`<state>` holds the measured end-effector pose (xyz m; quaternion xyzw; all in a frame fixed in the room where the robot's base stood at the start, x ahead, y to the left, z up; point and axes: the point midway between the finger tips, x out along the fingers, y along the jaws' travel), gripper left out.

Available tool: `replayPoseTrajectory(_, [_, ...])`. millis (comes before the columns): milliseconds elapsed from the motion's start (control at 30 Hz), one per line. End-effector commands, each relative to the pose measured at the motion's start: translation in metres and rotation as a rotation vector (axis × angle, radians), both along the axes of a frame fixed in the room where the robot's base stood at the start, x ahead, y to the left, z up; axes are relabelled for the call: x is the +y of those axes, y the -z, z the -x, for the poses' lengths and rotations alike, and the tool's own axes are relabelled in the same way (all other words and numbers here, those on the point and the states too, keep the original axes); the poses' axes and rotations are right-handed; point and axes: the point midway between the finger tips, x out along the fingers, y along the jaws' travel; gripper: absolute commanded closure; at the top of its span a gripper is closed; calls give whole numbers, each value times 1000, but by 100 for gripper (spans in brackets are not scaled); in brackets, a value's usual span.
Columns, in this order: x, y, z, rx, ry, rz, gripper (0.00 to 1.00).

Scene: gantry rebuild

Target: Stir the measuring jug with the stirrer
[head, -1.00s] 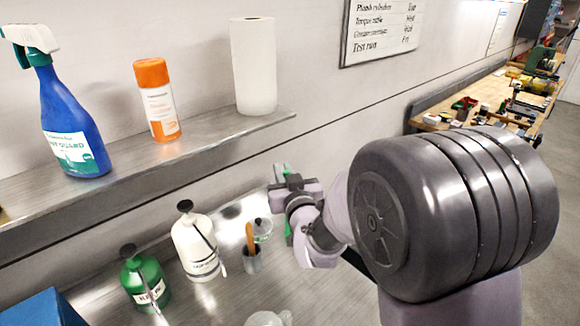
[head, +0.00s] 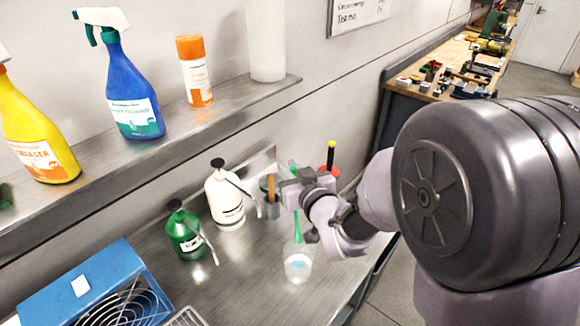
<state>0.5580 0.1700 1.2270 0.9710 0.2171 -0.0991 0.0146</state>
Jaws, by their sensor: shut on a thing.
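The measuring jug (head: 298,268) is a small clear vessel with a bluish patch, standing on the steel bench in the head view. My gripper (head: 291,190) is above and behind it, shut on the green stirrer (head: 297,228). The stirrer hangs about upright, with its top showing above the gripper and its lower end near the jug's far rim. I cannot tell whether that end is inside the jug or just above it. My gripper hides the stirrer's middle.
A grey cup (head: 270,207) with a wooden-handled tool stands just left of my gripper. A white dispenser (head: 225,200) and green can (head: 185,235) stand further left. A blue fan unit (head: 85,285) is at front left. A red holder (head: 328,172) is behind the gripper. The shelf (head: 165,150) overhangs the back.

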Motion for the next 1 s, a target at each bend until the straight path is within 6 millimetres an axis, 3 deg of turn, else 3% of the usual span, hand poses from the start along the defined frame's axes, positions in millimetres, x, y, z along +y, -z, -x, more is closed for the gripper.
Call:
replayPoseTrajectory(267, [5, 31, -12, 1, 0, 0, 100])
replayPoseTrajectory(1000, [0, 100, 1, -1, 0, 0, 100])
